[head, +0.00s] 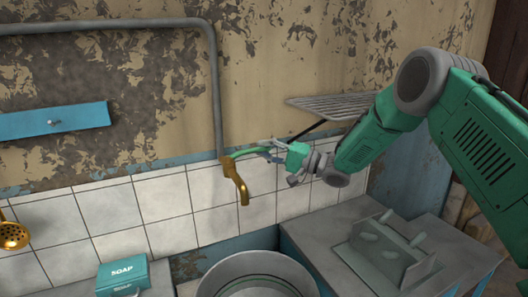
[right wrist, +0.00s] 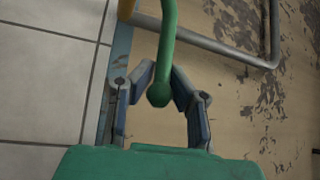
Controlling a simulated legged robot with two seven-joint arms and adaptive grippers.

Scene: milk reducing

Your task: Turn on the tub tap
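The tub tap is a brass spout (head: 236,180) on the tiled wall at the end of a grey pipe. Its green lever (head: 245,152) points right, toward my right gripper (head: 268,150). Contact cannot be made out. The round grey tub (head: 225,272) stands below the spout. My left gripper is not in view.
A wire rack (head: 330,106) is on the wall behind my right arm. A grey counter (head: 340,225) with a press-like fixture (head: 390,250) stands at right. A green soap box (head: 123,275) and a brass shower head (head: 12,236) are at left.

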